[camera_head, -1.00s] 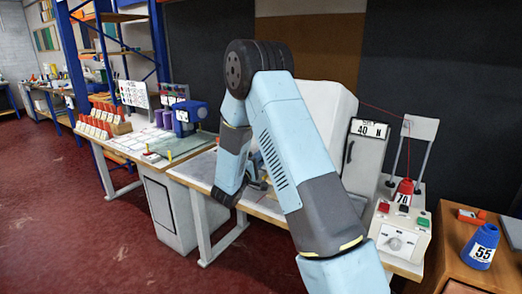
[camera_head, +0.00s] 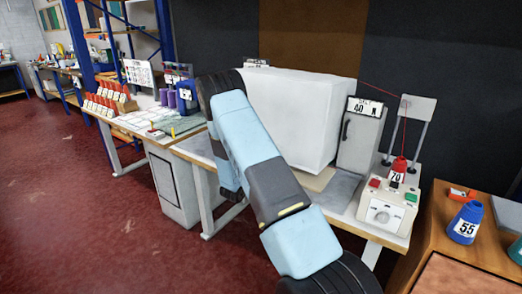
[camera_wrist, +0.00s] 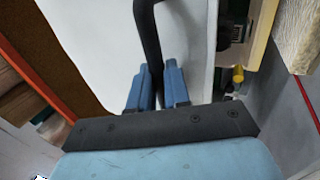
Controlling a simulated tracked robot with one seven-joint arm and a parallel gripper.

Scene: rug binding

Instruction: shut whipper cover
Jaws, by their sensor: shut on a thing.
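The whipper cover appears to be the big white box-like panel (camera_head: 300,110) on the bench, partly behind my arm. In the wrist view the white panel (camera_wrist: 95,45) fills the upper middle. A black bar handle (camera_wrist: 147,30) stands out from it. My gripper (camera_wrist: 156,82) has its blue fingers on either side of this handle and is shut on it. To the right of the panel's edge, a gap shows green and yellow parts (camera_wrist: 238,75) inside. My arm hides the gripper and handle in the head view.
A grey unit marked 40 N (camera_head: 362,135) stands right of the white box. Before it are a red cone marked 70 (camera_head: 398,170) and a control box (camera_head: 385,212). A blue cone marked 55 (camera_head: 465,222) stands on a wooden table. Red floor is clear at left.

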